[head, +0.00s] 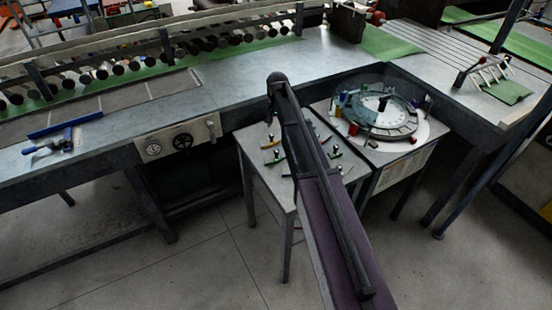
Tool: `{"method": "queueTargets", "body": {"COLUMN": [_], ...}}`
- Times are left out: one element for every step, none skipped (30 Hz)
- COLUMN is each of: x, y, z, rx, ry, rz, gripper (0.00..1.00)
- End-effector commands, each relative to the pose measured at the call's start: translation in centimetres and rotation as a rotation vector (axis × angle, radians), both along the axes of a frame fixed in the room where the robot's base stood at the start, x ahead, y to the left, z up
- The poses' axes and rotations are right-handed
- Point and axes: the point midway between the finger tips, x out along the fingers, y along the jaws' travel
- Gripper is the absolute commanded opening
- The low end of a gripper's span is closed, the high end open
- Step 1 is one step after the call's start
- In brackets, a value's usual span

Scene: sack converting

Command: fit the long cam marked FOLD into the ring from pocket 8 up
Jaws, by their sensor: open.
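The ring (402,131) lies flat on a round pale plate on a stand at right of centre. It carries several small coloured pieces along its left side. Its pocket numbers are too small to read. Several small cams with coloured parts lie spread on the small grey table, such as a green one (273,160) at left and another (335,153) at right. I cannot tell which is the long cam marked FOLD, as no lettering is legible. My gripper does not show; my dark arm crosses the middle of the small table and hides part of it.
A long grey bench (225,85) runs behind, with a row of dark rollers at its back. A blue bar (65,124) and a blue-handled tool (50,146) lie at its left. A green pad (508,92) lies on the right bench. Floor at front left is clear.

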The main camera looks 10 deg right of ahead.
Motion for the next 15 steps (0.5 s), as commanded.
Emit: {"method": "queueTargets", "body": {"x": [0.0,0.0,0.0,0.0,0.0,0.0,0.0,0.0,0.0,0.0,0.0,0.0,0.0,0.0,0.0], "y": [0.0,0.0,0.0,0.0,0.0,0.0,0.0,0.0,-0.1,-0.1,-0.1,-0.1,-0.1,-0.1,-0.1], "z": [0.0,-0.1,-0.1,-0.2,-0.3,-0.5,-0.6,-0.8,-1.0,-1.2,-1.4,-1.8,-2.0,-2.2,-2.6], "rx": [0.000,0.000,0.000,0.000,0.000,0.000,0.000,0.000,0.000,0.000,0.000,0.000,0.000,0.000,0.000], "ry": [0.000,0.000,0.000,0.000,0.000,0.000,0.000,0.000,0.000,0.000,0.000,0.000,0.000,0.000,0.000], "rz": [0.000,0.000,0.000,0.000,0.000,0.000,0.000,0.000,0.000,0.000,0.000,0.000,0.000,0.000,0.000], "gripper": [0.76,0.76,0.76,0.76,0.76,0.76,0.76,0.76,0.76,0.76,0.76,0.76,0.76,0.76,0.76]}}
